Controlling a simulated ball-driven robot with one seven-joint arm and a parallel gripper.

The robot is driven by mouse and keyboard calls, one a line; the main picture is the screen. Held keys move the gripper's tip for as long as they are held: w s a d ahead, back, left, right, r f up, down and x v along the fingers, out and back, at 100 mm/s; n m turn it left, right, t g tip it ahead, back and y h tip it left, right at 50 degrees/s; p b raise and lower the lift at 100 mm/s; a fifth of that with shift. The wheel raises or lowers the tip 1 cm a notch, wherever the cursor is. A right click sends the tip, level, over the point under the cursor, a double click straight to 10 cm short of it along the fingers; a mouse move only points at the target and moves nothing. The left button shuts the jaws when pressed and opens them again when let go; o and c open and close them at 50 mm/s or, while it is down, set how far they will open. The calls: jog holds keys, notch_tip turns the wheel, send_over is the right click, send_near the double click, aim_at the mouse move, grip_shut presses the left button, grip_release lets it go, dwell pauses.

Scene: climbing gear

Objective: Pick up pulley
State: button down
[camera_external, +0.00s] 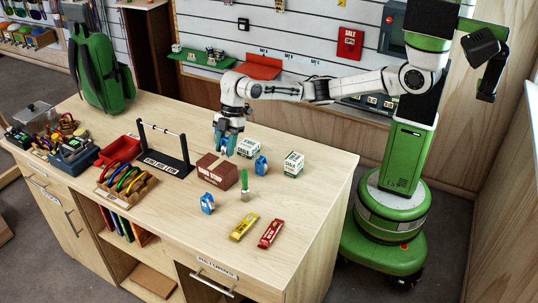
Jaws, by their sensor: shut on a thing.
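My gripper (226,150) points down above the wooden counter, behind the dark red box marked "HAND STRAP" or similar. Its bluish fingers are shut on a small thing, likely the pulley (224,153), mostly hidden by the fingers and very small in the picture. I cannot make out its shape, or whether it touches the counter. Two blue round things with pale centres stand on the counter: one (261,165) to the right of my gripper, one (207,203) nearer the front.
The dark red box (217,172) stands just in front of my gripper. White-and-green boxes (293,164) (248,147) are to the right. A black rack (166,160) stands left. Yellow (243,227) and red (271,233) tools lie in front. The counter's right end is clear.

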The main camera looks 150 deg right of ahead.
jog(key=s+a+r+b, duration=0.2)
jog(key=s+a+r, duration=0.6)
jog(key=s+r, duration=0.2)
jog(key=b, duration=0.2)
send_near(227, 137)
jog(key=x, duration=0.2)
jog(key=w+x, duration=0.1)
jog(key=x, duration=0.3)
jog(key=shift+w, duration=0.35)
jog(key=w+f, duration=0.1)
jog(key=w+d+f, duration=0.1)
jog(key=f, duration=0.1)
jog(key=w+d+f+p, duration=0.1)
jog(key=f, duration=0.1)
jog(key=shift+w+d, duration=0.1)
jog(key=shift+d, duration=0.15)
jog(key=shift+w+d+f, duration=0.25)
jog(key=shift+w+f, duration=0.05)
jog(key=shift+f, duration=0.15)
jog(key=shift+f+p, duration=0.4)
jog(key=shift+f, duration=1.25)
jog(key=shift+f, duration=0.15)
